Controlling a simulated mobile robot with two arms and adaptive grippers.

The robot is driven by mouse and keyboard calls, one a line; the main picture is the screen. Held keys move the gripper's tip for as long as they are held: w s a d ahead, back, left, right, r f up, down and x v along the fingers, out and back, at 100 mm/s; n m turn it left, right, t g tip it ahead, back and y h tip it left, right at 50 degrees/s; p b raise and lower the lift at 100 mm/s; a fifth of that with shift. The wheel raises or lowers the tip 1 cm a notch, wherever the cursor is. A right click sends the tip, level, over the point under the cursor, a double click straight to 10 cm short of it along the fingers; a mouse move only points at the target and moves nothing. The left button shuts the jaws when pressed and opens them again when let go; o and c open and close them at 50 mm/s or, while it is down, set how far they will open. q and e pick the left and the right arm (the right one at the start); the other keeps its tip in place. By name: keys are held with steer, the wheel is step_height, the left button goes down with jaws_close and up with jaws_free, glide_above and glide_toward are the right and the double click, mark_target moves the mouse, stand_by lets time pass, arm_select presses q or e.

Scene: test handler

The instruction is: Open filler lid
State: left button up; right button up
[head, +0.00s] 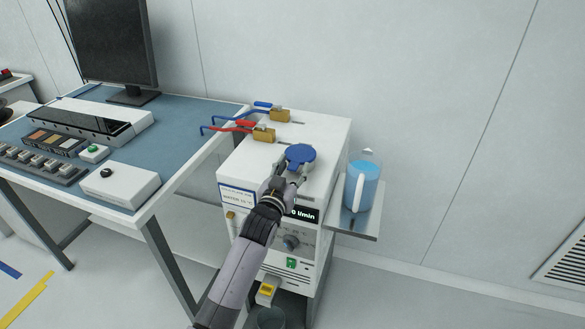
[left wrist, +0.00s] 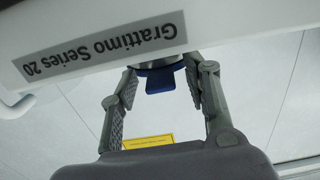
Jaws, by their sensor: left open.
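The blue round filler lid (head: 300,153) sits on top of the white machine (head: 325,135), near its front right. It looks closed, lying about level over the opening. My left gripper (head: 289,178) reaches up from the front, with its fingertips at the near side of the lid. In the left wrist view, the fingers (left wrist: 163,82) are apart, with the blue lid's tab (left wrist: 160,82) between them. I see a gap on both sides of the tab. The lid's far side is hidden there. My right gripper is in neither view.
A jug of blue liquid (head: 361,187) stands on a side shelf (head: 350,224) right of the machine. Valves with red (head: 245,124) and blue (head: 263,104) handles stand behind the lid. A workbench (head: 190,112) with a monitor (head: 112,42) is at left.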

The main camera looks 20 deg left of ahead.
arm_select(q)
steer(key=shift+s+r, duration=0.1)
steer(key=shift+r, duration=0.05)
jaws_close()
stand_by(0.4)
stand_by(0.4)
